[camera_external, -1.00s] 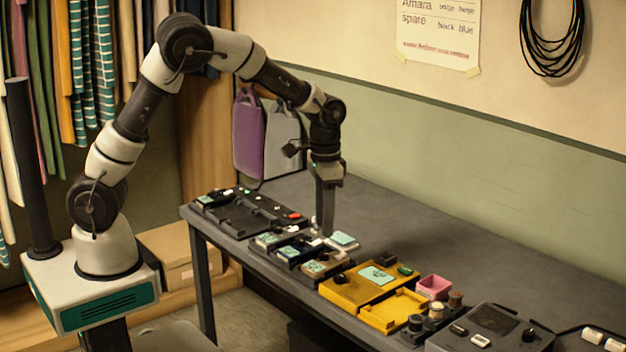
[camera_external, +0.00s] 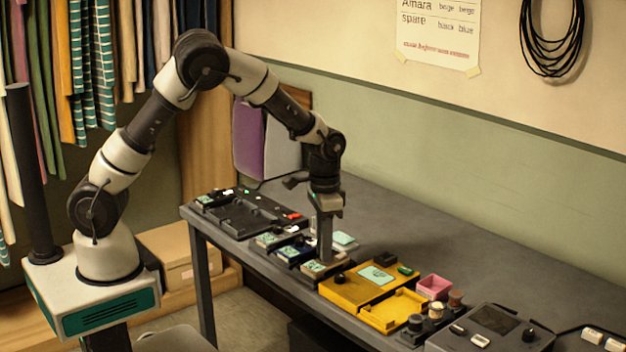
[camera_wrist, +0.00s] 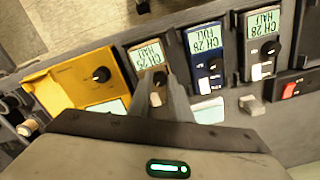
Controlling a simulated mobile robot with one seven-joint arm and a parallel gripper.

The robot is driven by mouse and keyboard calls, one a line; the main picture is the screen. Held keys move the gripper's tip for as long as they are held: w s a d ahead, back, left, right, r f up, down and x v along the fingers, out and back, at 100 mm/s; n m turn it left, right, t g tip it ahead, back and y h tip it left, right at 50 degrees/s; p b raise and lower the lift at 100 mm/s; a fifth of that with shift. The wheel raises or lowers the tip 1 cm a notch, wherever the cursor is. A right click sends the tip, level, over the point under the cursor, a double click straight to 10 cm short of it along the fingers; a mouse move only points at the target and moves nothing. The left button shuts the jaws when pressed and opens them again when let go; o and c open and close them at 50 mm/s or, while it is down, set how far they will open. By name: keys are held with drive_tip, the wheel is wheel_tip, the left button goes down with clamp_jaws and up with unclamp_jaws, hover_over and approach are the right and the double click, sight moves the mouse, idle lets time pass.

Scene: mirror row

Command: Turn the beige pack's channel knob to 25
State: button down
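The beige pack (camera_external: 313,268) stands in the row of packs on the table, between the navy pack and the yellow unit. In the wrist view the beige pack (camera_wrist: 135,56) has a pale green display (camera_wrist: 149,54), upside down, that appears to read CH 25 with a smaller word under it. Its dark knob (camera_wrist: 158,77) is partly hidden by my fingers. My gripper (camera_external: 324,261) points straight down at the beige pack. In the wrist view my gripper (camera_wrist: 162,84) has its fingertips at the knob; whether they are closed on it is unclear.
The navy pack (camera_wrist: 204,64) and grey pack (camera_wrist: 259,45), with CH 28 displays, stand close on one side. The yellow unit (camera_wrist: 75,82) with a black knob is close on the other. A pink box (camera_external: 434,287) stands farther right. The table's back is clear.

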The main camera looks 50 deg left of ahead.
drive_tip(key=shift+r+n+p, duration=0.2)
drive_tip(key=shift+n+p, duration=0.3)
drive_tip(key=shift+p, duration=0.1)
drive_tip(key=shift+f+n, duration=0.2)
drive_tip(key=shift+n, duration=0.3)
drive_tip(key=c, duration=1.6)
unclamp_jaws()
wheel_tip(320, 180, up, 18)
drive_tip(key=p, duration=0.3)
drive_tip(key=shift+f, duration=0.25)
drive_tip(key=shift+r, duration=0.1)
